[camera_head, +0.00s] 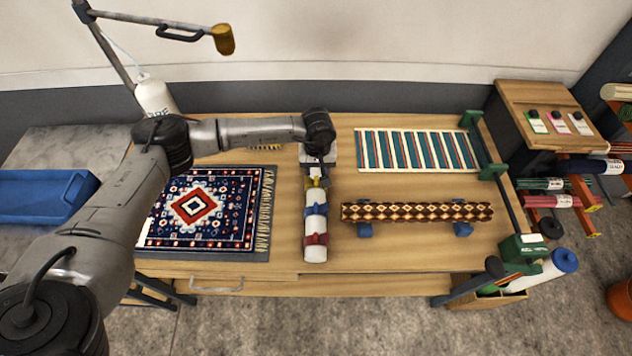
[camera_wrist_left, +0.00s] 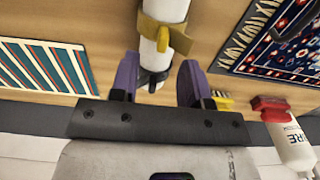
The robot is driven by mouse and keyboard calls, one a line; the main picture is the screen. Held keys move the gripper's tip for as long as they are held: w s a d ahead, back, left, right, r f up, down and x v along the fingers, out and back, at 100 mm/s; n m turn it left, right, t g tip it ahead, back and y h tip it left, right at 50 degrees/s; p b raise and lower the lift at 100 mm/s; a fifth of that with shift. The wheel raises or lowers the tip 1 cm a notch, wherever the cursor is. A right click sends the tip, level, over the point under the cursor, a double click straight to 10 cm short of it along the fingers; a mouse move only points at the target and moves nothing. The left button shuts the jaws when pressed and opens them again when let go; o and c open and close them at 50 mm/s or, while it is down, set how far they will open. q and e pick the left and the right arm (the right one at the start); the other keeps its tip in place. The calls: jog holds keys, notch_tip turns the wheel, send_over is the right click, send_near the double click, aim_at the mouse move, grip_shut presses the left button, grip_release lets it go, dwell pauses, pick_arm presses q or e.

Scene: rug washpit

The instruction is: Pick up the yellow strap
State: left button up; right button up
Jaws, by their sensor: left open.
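The yellow strap (camera_head: 320,182) is wrapped around the far part of a white roll (camera_head: 315,225) on the wooden table. In the left wrist view the yellow strap (camera_wrist_left: 168,38) shows as a band with tabs sticking out on both sides. My left gripper (camera_head: 318,168) is over the far end of the roll, close to the strap. In the wrist view its purple fingers (camera_wrist_left: 158,78) are spread on either side of the roll, and the strap lies a little beyond the fingertips. A dark band (camera_wrist_left: 155,78) on the roll shows between the fingers. My right gripper is not visible.
A blue strap (camera_head: 316,210) and a red strap (camera_head: 315,240) circle the same roll. A patterned rug (camera_head: 205,208) lies left, a rolled patterned rug (camera_head: 415,212) on blue supports right, a striped rug (camera_head: 415,150) behind it. A spray bottle (camera_wrist_left: 290,140) shows in the wrist view.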

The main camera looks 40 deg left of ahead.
aim_at(316, 178)
pick_arm(q)
jog(key=shift+a+f+p, duration=0.15)
jog(key=shift+f, duration=1.4)
jog(key=shift+a+f+p, duration=0.1)
jog(key=shift+f+p, duration=0.05)
jog(key=shift+f, duration=1.35)
jog(key=shift+c, duration=0.4)
grip_shut()
